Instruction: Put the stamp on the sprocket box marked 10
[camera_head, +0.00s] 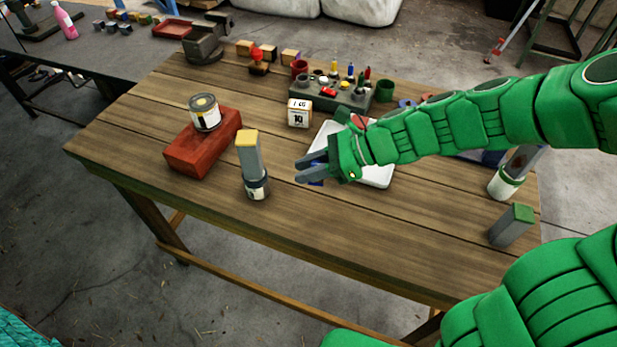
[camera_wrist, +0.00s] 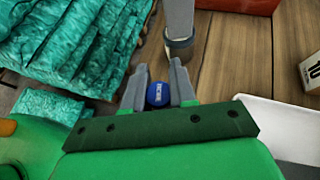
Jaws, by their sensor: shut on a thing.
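A small white box marked 10 (camera_head: 299,118) stands upright on the workbench, left of the white tray; its edge shows at the right of the wrist view (camera_wrist: 313,72). My gripper (camera_head: 312,168) is in front of that box, above the bench by the tray's left edge. Its fingers (camera_wrist: 158,92) are shut on a small blue round-ended thing (camera_wrist: 157,95) with white lettering. It shows only partly below the fingers in the head view (camera_head: 316,182); I cannot tell whether it is the stamp. A red-knobbed piece (camera_head: 257,57), stamp-like, stands at the back.
A white tray (camera_head: 378,177) lies under my arm. A yellow-topped grey block (camera_head: 249,160) stands on a jar (camera_head: 257,189); a red brick (camera_head: 190,158) bears a can (camera_head: 204,112). A grey organiser (camera_head: 335,98) and vise (camera_head: 205,45) are behind. The bench's front middle is clear.

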